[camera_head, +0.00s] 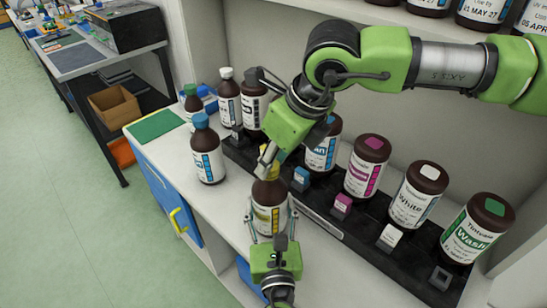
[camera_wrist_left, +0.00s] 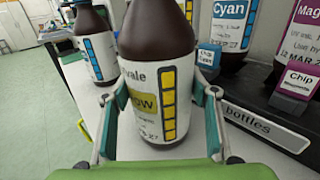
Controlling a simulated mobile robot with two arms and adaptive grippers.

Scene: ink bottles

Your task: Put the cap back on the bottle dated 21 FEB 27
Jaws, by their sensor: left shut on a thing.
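A brown bottle (camera_head: 268,212) with a white and yellow label stands upright on the bench, in front of the black rack. My left gripper (camera_head: 270,222) is shut around it. In the left wrist view the bottle (camera_wrist_left: 155,70) fills the middle, with a finger on each side; its date ends in 27 but the rest is too blurred to read, and its top is out of frame. A yellow cap (camera_head: 272,170) shows at the bottle's mouth, partly hidden. My right gripper (camera_head: 267,160) is at the cap from above; whether its fingers grip the cap is unclear.
The black rack (camera_head: 325,222) runs along the right with several bottles, including cyan (camera_head: 322,153), magenta (camera_head: 367,165), white (camera_head: 418,195) and green-capped Wash (camera_head: 477,230) ones. A blue-capped bottle (camera_head: 207,152) stands to the left. A green mat (camera_head: 155,126) lies at the bench's far-left corner.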

